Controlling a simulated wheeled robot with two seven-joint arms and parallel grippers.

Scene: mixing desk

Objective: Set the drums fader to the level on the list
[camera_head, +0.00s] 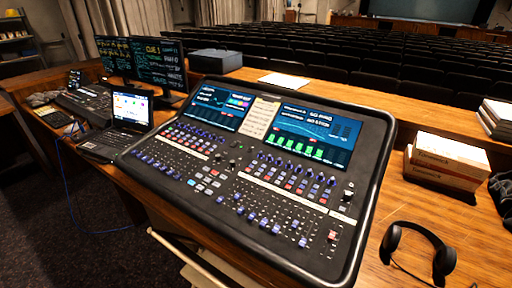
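The black mixing desk (222,221) stands tilted up on the wooden desk in the middle of the view. Its lower part carries rows of blue-capped faders (264,222) at differing heights, and one red-capped fader (332,235) at the right end. Labels are too small to read, so I cannot tell which fader is the drums. A beige sheet with printed lines (260,118), possibly the list, sits between the two lit screens; its text is unreadable. Neither of my grippers is in view.
A laptop (131,107) and a smaller console (84,103) stand left of the mixing desk, with monitors (158,62) behind. Black headphones (419,249) and stacked boxes (447,160) lie on the right. Bare wood (405,205) shows between them.

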